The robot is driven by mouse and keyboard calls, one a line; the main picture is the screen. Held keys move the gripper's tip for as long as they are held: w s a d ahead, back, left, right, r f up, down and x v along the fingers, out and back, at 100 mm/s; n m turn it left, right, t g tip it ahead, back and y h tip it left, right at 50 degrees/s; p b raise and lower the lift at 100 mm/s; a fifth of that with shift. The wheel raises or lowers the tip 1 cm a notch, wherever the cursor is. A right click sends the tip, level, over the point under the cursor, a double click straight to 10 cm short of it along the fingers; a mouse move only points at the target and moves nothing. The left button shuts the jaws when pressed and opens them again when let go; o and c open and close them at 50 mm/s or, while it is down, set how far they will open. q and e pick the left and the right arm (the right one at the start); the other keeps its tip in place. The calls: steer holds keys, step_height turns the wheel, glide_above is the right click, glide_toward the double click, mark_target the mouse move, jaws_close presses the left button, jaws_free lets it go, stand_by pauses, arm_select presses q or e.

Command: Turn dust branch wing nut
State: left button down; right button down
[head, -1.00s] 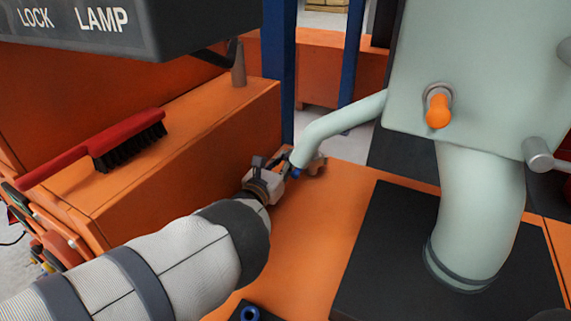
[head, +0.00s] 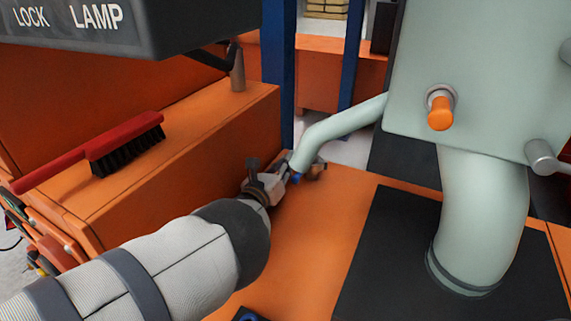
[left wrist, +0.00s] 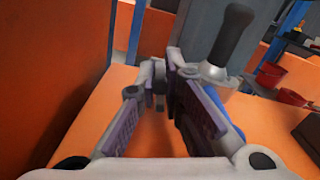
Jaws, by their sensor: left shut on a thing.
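A pale green dust branch pipe (head: 335,125) slopes down from the pale green housing to a small blue part (head: 296,178) at its lower end. My left gripper (head: 286,175) is at this end, with its fingertips close together there. In the left wrist view, its fingers (left wrist: 163,82) converge on a small grey piece, which I take to be the wing nut; its shape is mostly hidden by the fingers. A blue part (left wrist: 237,130) shows behind the right finger, and a dark-handled grey piece (left wrist: 230,40) stands just beyond. My right gripper is not in view.
An orange ledge (head: 180,130) with a red brush (head: 100,155) lies left of my arm. A dark box marked LAMP (head: 130,30) overhangs at upper left. The housing (head: 480,70) with an orange knob (head: 440,112) stands at right.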

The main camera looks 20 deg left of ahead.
arm_select(q)
steer(key=shift+f+n+b, duration=0.1)
steer(key=shift+n+b, duration=0.25)
steer(key=shift+n, duration=1.85)
steer(key=c, duration=2)
jaws_free()
steer(key=shift+c, duration=0.2)
steer(key=shift+a, duration=0.1)
steer(key=s, duration=0.2)
steer(key=s+a, duration=0.1)
steer(key=s, duration=0.4)
steer(key=shift+s+a, duration=0.15)
steer(key=shift+s, duration=0.05)
